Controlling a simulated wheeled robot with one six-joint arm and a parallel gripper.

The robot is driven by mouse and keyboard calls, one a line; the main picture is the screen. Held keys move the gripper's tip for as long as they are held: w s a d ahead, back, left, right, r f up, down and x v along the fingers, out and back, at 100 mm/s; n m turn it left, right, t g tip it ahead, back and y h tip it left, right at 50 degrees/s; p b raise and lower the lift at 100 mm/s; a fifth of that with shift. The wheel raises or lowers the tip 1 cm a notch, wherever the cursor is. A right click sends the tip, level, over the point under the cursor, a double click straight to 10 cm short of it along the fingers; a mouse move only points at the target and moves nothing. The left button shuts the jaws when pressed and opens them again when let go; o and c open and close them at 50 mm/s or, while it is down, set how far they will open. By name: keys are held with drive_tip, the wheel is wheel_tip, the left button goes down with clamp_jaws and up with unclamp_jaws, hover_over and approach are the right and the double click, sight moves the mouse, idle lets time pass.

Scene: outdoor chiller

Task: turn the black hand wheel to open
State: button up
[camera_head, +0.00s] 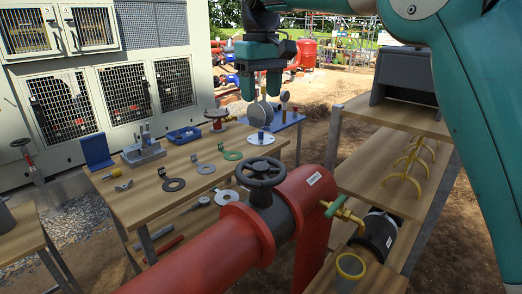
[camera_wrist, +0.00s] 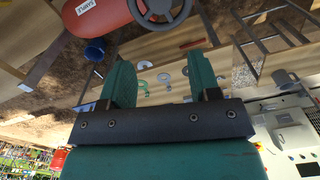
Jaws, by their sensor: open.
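The black hand wheel (camera_head: 263,172) sits level on top of a valve on the red pipe (camera_head: 205,258). In the wrist view the hand wheel (camera_wrist: 160,18) shows at the top edge, partly cut off, beside the red pipe (camera_wrist: 98,12) with a "SAMPLE" label. My gripper (camera_head: 261,93) is above and behind the wheel in the head view, over the table and apart from the wheel. In the wrist view my gripper (camera_wrist: 162,68) has its two green fingers spread wide with nothing between them.
A wooden table (camera_head: 160,205) with rings, gauges and a grey vise (camera_head: 143,150) stands behind the pipe. A small green-handled valve (camera_head: 335,206) is right of the wheel. A wooden shelf (camera_head: 385,165) with yellow hooks stands at right. The space above the wheel is clear.

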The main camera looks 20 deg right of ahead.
sight(261, 165)
wheel_tip(261, 165, down, 17)
drive_tip(key=shift+f+p, duration=0.1)
drive_tip(key=shift+p, duration=1.15)
drive_tip(key=c, duration=0.7)
drive_tip(key=shift+o, duration=0.2)
drive_tip(key=shift+n, duration=0.3)
